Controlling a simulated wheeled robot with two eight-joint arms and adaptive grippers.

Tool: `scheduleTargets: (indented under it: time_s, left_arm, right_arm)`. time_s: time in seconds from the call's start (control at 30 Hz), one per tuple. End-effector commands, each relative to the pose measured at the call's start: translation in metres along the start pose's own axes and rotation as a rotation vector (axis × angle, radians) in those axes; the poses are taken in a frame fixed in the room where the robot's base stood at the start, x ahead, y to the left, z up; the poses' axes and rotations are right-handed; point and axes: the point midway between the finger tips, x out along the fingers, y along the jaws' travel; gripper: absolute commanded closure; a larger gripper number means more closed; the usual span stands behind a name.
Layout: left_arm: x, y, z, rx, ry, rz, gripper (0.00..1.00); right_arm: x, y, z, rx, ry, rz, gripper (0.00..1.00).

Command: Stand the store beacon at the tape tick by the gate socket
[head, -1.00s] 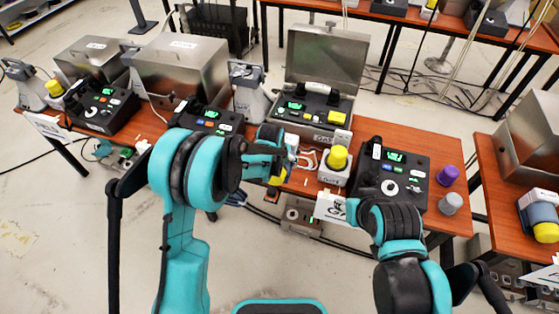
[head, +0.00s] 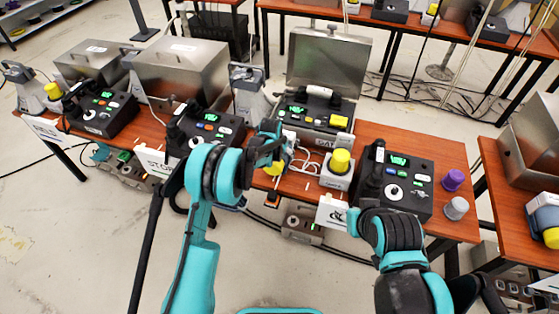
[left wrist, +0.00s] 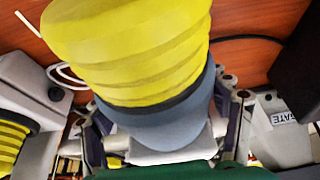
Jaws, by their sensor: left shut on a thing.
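My left gripper (head: 268,152) is shut on the store beacon (head: 275,169), over the front of the middle table. In the left wrist view the beacon (left wrist: 130,45) shows a ribbed yellow top and a blue-grey base between the fingers (left wrist: 165,128). Whether its base touches the table is hidden. A white tape tick (head: 307,187) lies on the wood right of it; a white strip (left wrist: 27,25) also shows in the left wrist view. Another yellow beacon (head: 341,161) stands upright on a pale socket unit (head: 337,181) by the gate sign (head: 332,213). My right gripper (head: 353,220) is near that sign; its fingers are unclear.
A black phone console (head: 395,180) stands right of the gate unit, with purple (head: 453,180) and grey (head: 456,208) knobs beside it. An open metal case (head: 328,75) is behind. White cable (head: 305,160) loops beside the held beacon. The store console (head: 205,130) is to the left.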

Motion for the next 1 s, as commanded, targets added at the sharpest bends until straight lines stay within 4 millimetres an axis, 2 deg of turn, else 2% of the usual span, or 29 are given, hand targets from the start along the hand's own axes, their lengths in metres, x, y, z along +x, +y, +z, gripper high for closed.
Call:
scheduleTargets:
  time_s: [0.1,0.2,0.6,0.63,0.67,0.7,1.0]
  left_arm:
    - [0.018,0.000,0.007,0.000,0.001,0.000,0.85]
    - [0.027,0.000,0.011,0.000,0.001,0.000,0.85]
    - [0.030,0.000,0.013,0.000,0.001,0.000,0.85]
    - [0.030,0.000,0.013,0.000,0.000,0.000,0.18]
    - [0.030,0.000,0.013,0.000,0.000,0.000,0.10]
    - [0.030,0.000,0.013,0.000,0.000,0.000,0.04]
    - [0.029,0.000,0.013,0.000,0.000,0.000,0.04]
  right_arm:
    - [0.008,0.000,0.006,0.000,0.000,0.000,0.60]
    - [0.011,0.000,0.008,0.000,0.000,0.000,0.60]
    - [0.013,0.000,0.009,0.000,0.000,0.000,0.60]
    - [0.012,0.000,0.009,0.000,0.000,0.000,0.60]
    - [0.012,0.000,0.008,0.000,0.000,0.000,0.60]
    - [0.012,0.000,0.008,0.000,0.000,0.000,0.60]
    - [0.011,0.000,0.008,0.000,0.000,0.000,0.60]
